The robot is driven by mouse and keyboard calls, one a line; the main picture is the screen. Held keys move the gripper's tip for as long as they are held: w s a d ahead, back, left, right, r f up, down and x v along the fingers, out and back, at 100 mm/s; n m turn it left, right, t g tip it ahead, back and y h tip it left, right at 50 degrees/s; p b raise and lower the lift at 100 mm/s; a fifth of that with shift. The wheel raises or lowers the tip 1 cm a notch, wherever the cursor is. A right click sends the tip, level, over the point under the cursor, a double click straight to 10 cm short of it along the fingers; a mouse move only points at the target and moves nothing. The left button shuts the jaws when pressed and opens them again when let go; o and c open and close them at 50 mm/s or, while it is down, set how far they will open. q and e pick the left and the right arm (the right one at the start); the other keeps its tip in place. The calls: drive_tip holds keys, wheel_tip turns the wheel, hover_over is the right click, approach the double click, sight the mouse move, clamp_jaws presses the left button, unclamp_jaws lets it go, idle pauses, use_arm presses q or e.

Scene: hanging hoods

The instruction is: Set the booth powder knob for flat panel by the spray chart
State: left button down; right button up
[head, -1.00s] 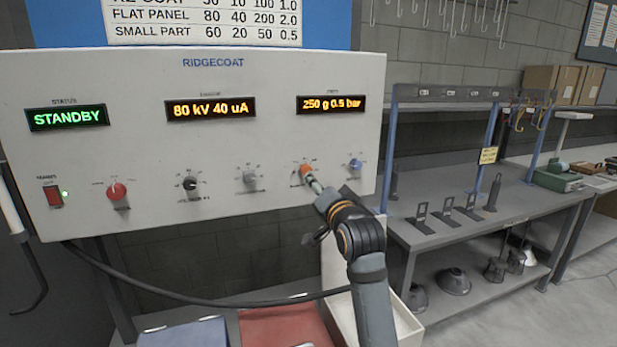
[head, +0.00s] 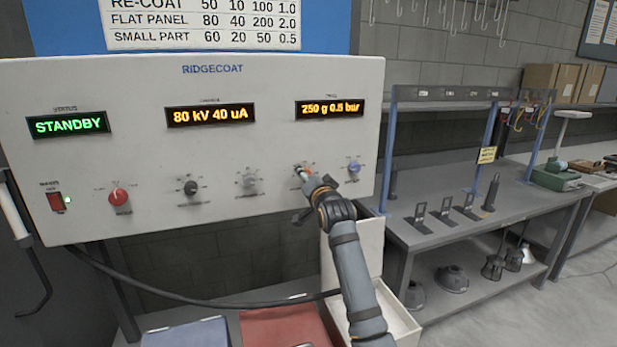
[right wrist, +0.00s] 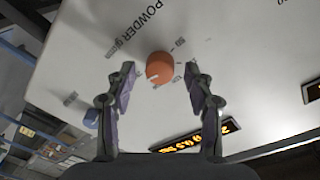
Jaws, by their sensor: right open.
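The orange powder knob (right wrist: 159,67) is on the white RIDGECOAT panel (head: 240,145), labelled POWDER in the right wrist view. In the head view my right gripper (head: 305,178) is in front of the knob and partly hides it. In the right wrist view the open fingers (right wrist: 159,75) stand either side of the knob's near edge, with gaps; the knob's depth relative to the fingertips is hard to tell. The right display (head: 330,109) reads 250 g 0.5 bar. The spray chart (head: 203,22) shows FLAT PANEL 80 40 200 2.0. My left gripper is not in view.
A blue knob (head: 354,168) sits right of the powder knob; grey, black and red knobs (head: 118,196) sit left. The middle display (head: 210,114) reads 80 kV 40 uA; the status display (head: 67,124) reads STANDBY. A grey workbench (head: 450,235) stands at right.

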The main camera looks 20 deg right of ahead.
clamp_jaws()
drive_tip(key=shift+n, duration=0.3)
drive_tip(key=shift+n+t+p, duration=0.3)
drive_tip(key=shift+n+p, duration=1.7)
drive_tip(key=shift+n, duration=2.9)
unclamp_jaws()
